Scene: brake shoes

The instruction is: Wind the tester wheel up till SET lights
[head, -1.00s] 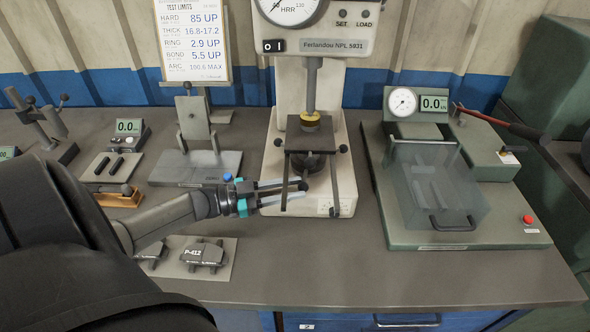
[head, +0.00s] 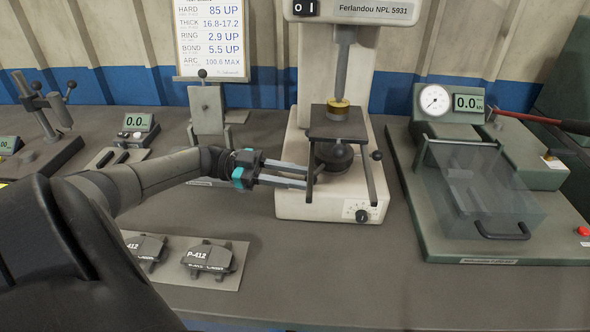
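The hardness tester (head: 293,190) stands at the back centre, with a dark square plate (head: 337,127) under its plunger (head: 342,65) and a brass-coloured piece (head: 338,104) between them. The SET lamp is above the picture. My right gripper is out of view.
A plate with brake pads (head: 208,257) lies in front of my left arm. A gauge rig with a clear guard (head: 490,190) stands to the right. A limits card (head: 211,38) and a small upright stand (head: 207,110) are behind. The front centre bench is clear.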

